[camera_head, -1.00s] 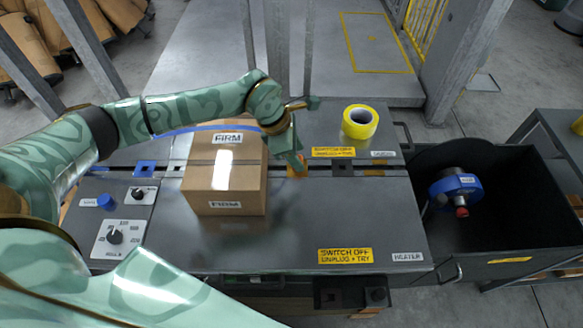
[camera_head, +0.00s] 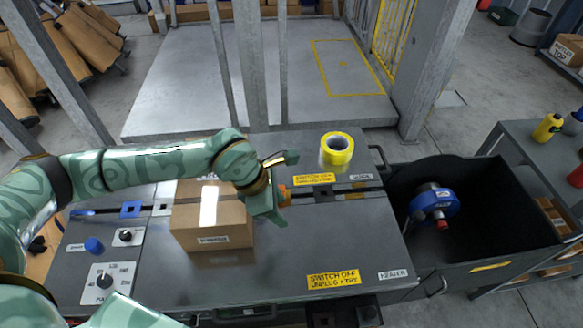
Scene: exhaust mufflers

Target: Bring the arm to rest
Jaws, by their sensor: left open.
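My left arm (camera_head: 140,168) is green with a swirl pattern and reaches in from the left across the bench. My left gripper (camera_head: 280,184) is open, beside the upper right side of a brown cardboard box (camera_head: 212,224). It overlaps the box's right edge in the picture; I cannot tell whether they touch. I see nothing held in it. The arm and wrist hide the back of the box. My right gripper is not in view.
A yellow tape roll (camera_head: 337,150) lies on the grey bench (camera_head: 310,235), right of the gripper. Knobs (camera_head: 103,281) sit at the bench's left. A black bin (camera_head: 510,225) at right holds a blue round device (camera_head: 434,204). The bench's front middle is clear.

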